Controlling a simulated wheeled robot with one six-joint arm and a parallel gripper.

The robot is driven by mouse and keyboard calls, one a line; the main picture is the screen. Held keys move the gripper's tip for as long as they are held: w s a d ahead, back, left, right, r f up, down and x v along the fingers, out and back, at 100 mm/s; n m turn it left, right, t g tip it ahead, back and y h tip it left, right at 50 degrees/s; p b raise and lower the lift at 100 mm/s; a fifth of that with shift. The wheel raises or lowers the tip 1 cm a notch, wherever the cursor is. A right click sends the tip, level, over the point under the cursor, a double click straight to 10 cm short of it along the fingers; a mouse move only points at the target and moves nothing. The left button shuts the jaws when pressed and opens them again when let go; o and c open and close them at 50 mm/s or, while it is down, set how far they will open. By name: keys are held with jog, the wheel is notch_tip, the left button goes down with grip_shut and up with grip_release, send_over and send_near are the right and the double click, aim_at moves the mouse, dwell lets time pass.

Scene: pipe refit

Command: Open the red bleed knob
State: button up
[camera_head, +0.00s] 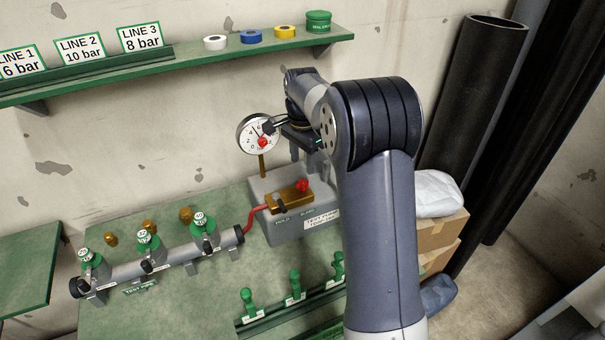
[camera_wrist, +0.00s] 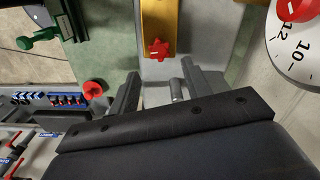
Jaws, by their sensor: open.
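The red bleed knob (camera_head: 302,185) sits on top of the brass block (camera_head: 284,200) of the grey test pump (camera_head: 290,228). In the wrist view the star-shaped red knob (camera_wrist: 159,49) shows on the brass block (camera_wrist: 159,20), just beyond the fingertips and roughly between them across the picture. My gripper (camera_head: 306,156) is above the pump, partly hidden behind my arm in the head view. Its two fingers (camera_wrist: 160,82) are apart, with no object held. The knob is not between the fingers; a gap seems to separate them.
A round gauge (camera_head: 256,134) with a red part stands left of my gripper; it also shows in the wrist view (camera_wrist: 300,50). A pipe manifold (camera_head: 165,262) with green-topped valves lies left on the bench. A shelf (camera_head: 180,66) runs above. Boxes (camera_head: 440,232) stand right.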

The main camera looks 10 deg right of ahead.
aim_at(302, 182)
notch_tip(302, 182, up, 4)
jog(key=shift+f, duration=0.1)
dwell(0.4)
notch_tip(302, 182, down, 11)
jog(key=shift+r+p, duration=0.1)
jog(key=shift+p, duration=0.3)
dwell(0.3)
